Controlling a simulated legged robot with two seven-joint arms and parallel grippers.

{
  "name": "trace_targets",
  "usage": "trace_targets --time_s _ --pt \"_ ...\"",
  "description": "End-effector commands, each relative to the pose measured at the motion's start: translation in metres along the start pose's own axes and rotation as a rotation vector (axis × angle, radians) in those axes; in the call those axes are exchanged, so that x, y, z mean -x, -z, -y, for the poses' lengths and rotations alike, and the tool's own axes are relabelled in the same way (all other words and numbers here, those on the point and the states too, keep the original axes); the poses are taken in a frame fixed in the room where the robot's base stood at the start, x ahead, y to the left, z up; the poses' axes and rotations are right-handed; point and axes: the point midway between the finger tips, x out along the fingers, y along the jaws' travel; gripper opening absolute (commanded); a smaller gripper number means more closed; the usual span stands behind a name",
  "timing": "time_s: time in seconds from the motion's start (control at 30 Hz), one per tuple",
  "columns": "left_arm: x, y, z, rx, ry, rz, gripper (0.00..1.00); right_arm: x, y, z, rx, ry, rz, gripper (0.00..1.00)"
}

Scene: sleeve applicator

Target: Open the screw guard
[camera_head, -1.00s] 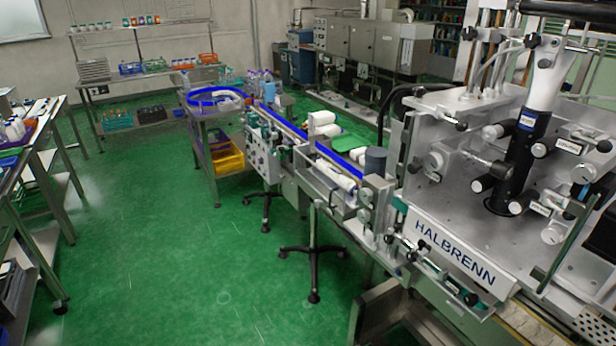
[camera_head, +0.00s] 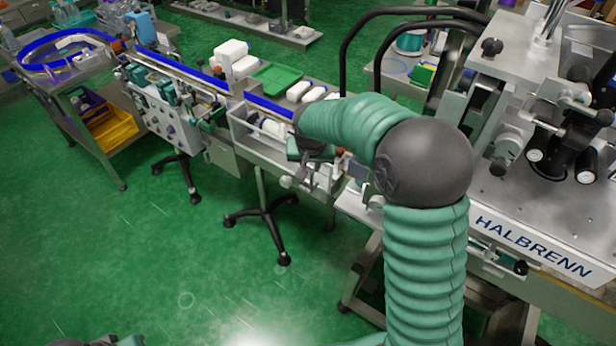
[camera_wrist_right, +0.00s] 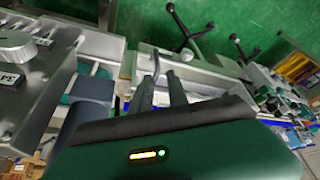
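The screw guard (camera_head: 243,130) is a clear-looking, box-like cover on the conveyor, left of my right gripper in the head view. White rounded pieces show inside it. I cannot tell for certain whether it is closed. My right gripper (camera_head: 316,158) hangs by the guard's right end, partly hidden by my forearm. In the right wrist view, its two dark fingers (camera_wrist_right: 161,85) stand apart, with the pale metal guard area (camera_wrist_right: 198,80) just beyond the tips. Nothing is clearly held, and contact cannot be told.
The HALBRENN machine (camera_head: 540,225) stands right of my arm. A blue-edged conveyor (camera_head: 180,68) runs back left to a round table (camera_head: 65,55). White bottles (camera_head: 232,55) and a green tray (camera_head: 277,78) lie behind the guard. Open green floor (camera_head: 130,250) is at front left.

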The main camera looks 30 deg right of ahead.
Motion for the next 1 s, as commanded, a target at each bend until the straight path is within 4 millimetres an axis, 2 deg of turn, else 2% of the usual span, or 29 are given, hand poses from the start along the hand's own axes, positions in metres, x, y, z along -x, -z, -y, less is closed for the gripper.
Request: trace_targets --time_s 0.03,0.2,0.4,0.53,0.8,0.93,1.0 --pt "0.000 0.000 0.000 0.000 0.000 0.000 0.36 -0.015 -0.001 -0.001 0.001 -0.002 0.006 0.20" --pt "0.001 0.000 0.000 0.000 0.000 0.000 0.36 -0.061 -0.001 0.001 0.002 -0.002 0.007 0.20" --pt "0.002 0.001 0.000 0.000 0.000 0.000 0.36 -0.102 0.000 0.003 0.003 -0.003 0.004 0.20" --pt "0.003 0.001 0.000 0.000 0.000 0.000 0.36 -0.112 0.000 0.003 0.003 -0.003 0.002 0.20" --pt "0.002 0.001 0.000 0.000 0.000 0.000 0.36 -0.114 0.001 0.003 0.003 -0.002 0.000 0.20" --pt "0.002 0.001 0.000 0.000 0.000 0.000 0.36 -0.114 0.001 0.003 0.003 -0.002 0.001 0.03" --pt "0.002 0.001 0.000 0.000 0.000 0.000 0.36 -0.114 0.001 0.003 0.004 -0.001 0.001 0.00"
